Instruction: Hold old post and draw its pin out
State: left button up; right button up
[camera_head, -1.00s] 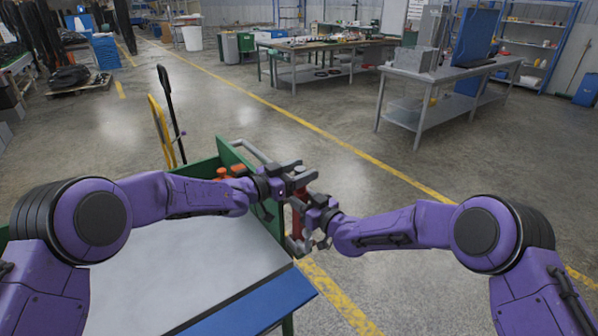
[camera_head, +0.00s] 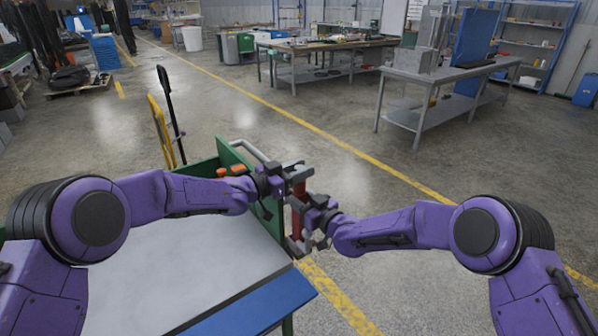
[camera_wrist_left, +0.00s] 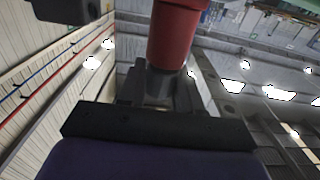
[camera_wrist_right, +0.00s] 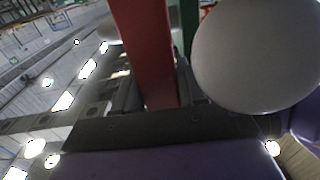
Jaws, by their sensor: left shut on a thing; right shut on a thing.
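The old post (camera_head: 298,217) is a red upright bar at the far right corner of the bench. My right gripper (camera_head: 312,212) is shut around it, and the red bar also fills the middle of the right wrist view (camera_wrist_right: 146,50). My left gripper (camera_head: 290,178) is higher, at the post's top, shut on the pin there. In the left wrist view a round red piece (camera_wrist_left: 176,35) rises from between the fingers, with a dark narrower part (camera_wrist_left: 160,84) in the jaws. The fingers hide most of the pin, so I cannot tell how far it is out.
The bench has a pale grey top (camera_head: 200,265), a blue front edge (camera_head: 250,305) and a green back panel (camera_head: 235,160) beside the grippers. A large pale round shape (camera_wrist_right: 255,50) is close to the right gripper. The floor (camera_head: 390,200) to the right is clear.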

aim_at(299, 167)
pick_arm(q)
jog(key=shift+r, duration=0.4)
jog(key=shift+r, duration=2.9)
jog(key=shift+r, duration=1.55)
pick_arm(e)
jog(key=o, duration=1.3)
jog(key=shift+c, duration=0.2)
